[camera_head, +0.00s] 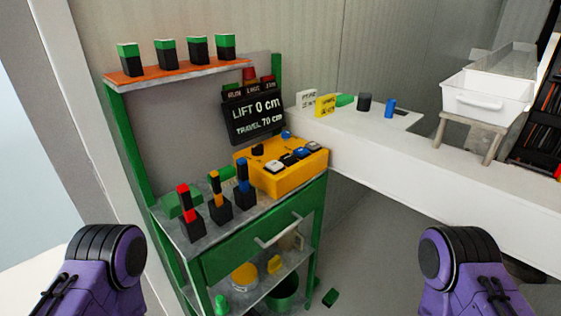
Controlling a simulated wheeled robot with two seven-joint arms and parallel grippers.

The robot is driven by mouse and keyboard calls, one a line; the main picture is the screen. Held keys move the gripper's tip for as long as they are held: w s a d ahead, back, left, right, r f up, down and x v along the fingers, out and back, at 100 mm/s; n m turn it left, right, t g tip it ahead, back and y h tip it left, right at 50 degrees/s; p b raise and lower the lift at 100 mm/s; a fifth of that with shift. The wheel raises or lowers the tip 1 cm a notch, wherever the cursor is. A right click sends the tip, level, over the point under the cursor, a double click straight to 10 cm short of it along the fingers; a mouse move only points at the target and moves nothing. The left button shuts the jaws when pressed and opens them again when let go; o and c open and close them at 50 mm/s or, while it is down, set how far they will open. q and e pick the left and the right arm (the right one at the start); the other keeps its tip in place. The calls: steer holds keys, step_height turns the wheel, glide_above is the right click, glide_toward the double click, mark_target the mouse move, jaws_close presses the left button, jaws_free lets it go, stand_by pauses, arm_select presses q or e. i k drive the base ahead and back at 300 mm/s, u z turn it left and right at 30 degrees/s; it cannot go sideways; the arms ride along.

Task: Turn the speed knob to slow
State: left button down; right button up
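A yellow control box (292,178) stands on the green workbench. A black knob (258,150) sits on its back left part; which way it points is too small to tell. A small blue part (286,134) shows at the box's back edge. Several white, blue and dark buttons line its front right part. I cannot tell from any marking which control is the speed knob. Behind the box a dark display (256,114) reads "LIFT 0 cm" and "TRAVEL 70 cm". Only purple and black parts of my arms show at the bottom left and right; both grippers are out of view.
Black blocks with red, orange and blue posts (216,202) stand left of the box. Above is an orange shelf (180,72) with green-topped black blocks. A drawer handle (280,229) juts from the bench front. A white counter (400,160) extends right, carrying small items.

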mark_target(285, 134)
steer(key=z, duration=0.05)
steer(key=k, duration=0.6)
steer(key=z, duration=0.65)
steer(key=i, duration=1.2)
steer(key=z, duration=0.05)
